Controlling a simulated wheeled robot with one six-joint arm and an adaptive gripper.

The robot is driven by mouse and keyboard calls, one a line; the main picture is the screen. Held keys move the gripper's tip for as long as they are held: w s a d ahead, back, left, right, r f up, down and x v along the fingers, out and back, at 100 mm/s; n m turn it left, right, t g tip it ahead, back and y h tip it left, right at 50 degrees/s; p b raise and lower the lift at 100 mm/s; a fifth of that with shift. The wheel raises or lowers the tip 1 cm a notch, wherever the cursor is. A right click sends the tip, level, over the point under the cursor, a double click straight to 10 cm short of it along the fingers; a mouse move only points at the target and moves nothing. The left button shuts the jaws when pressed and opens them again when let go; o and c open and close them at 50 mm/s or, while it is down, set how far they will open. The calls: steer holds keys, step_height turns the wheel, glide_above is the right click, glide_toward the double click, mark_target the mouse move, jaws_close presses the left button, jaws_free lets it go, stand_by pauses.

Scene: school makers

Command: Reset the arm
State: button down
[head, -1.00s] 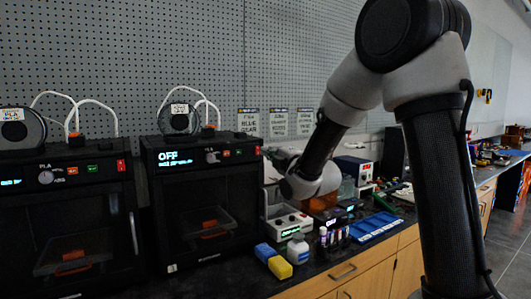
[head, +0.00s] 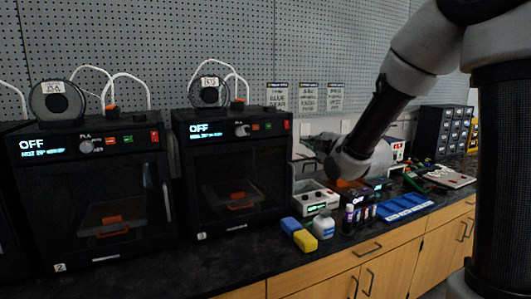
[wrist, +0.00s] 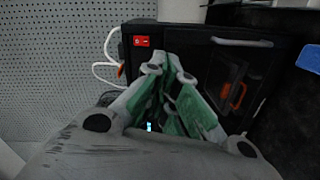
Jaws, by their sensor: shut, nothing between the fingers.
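My gripper (wrist: 172,75) shows in the wrist view with its green-padded fingers drawn together at the tips and nothing between them. In the head view my gripper (head: 318,142) is small and partly hidden by my wrist. It is raised above the bench, just right of the right-hand printer. My arm reaches down and left from the upper right of that view. In the wrist view a black printer (wrist: 225,75) with a red switch fills the space beyond the fingers. I cannot tell the exact gap between it and the fingertips.
Two black 3D printers, the left (head: 95,195) and the right (head: 232,170), stand on the dark bench (head: 205,272). A white-topped device (head: 315,197), a yellow-and-blue block (head: 299,235), a white bottle (head: 324,224) and a blue tray (head: 404,207) lie below my arm. A pegboard (head: 190,30) stands behind.

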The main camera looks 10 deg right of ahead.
steer(key=s+d+f+m+g+h, duration=0.25)
steer(key=s+f+m+g, duration=0.2)
steer(key=f, duration=0.55)
steer(key=s+d+f+m+g+h, duration=0.1)
steer(key=s+d+m+g, duration=0.1)
steer(key=s+m, duration=0.15)
steer(key=s+d+f+m+g+h, duration=0.1)
steer(key=s+d+f+m+g, duration=0.15)
steer(key=s, duration=0.25)
steer(key=s+d+r+m+g, duration=0.1)
steer(key=s+d+r+m, duration=0.1)
steer(key=s, duration=0.5)
steer(key=s+d+r+m+g, duration=0.1)
steer(key=s+r+m, duration=0.2)
steer(key=s, duration=0.5)
steer(key=s+d+r+m+g, duration=0.1)
steer(key=s+d+r+m, duration=0.1)
steer(key=s, duration=0.6)
steer(key=shift+d+r+m, duration=0.3)
steer(key=shift+r+m, duration=0.15)
steer(key=shift+r, duration=0.2)
steer(key=shift+h, duration=0.25)
